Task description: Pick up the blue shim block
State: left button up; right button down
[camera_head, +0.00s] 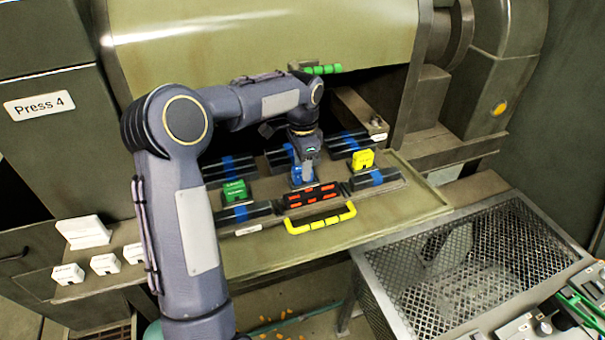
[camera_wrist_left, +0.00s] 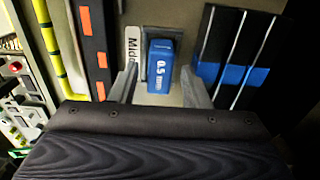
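The blue shim block (camera_wrist_left: 160,66) shows in the left wrist view, marked "0.5", on the pale tray surface beside a white label. My left gripper (camera_wrist_left: 160,85) is open, with one finger on each side of the block and a visible gap to it. In the head view my left gripper (camera_head: 303,172) points down into the middle of the press tray, and a bit of the blue block (camera_head: 296,178) shows beside it, mostly hidden. My right gripper is in neither view.
Dark bars with blue bands (camera_head: 240,213) surround the spot. A green block (camera_head: 234,191) and a yellow block (camera_head: 363,159) stand nearby. A red-marked bar (camera_head: 312,195) and a yellow handle (camera_head: 320,224) lie in front. White blocks (camera_head: 104,264) are at left, a mesh basket (camera_head: 380,300) at right.

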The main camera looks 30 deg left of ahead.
pick_arm(q)
grip_shut()
jog(key=shift+r, duration=0.1)
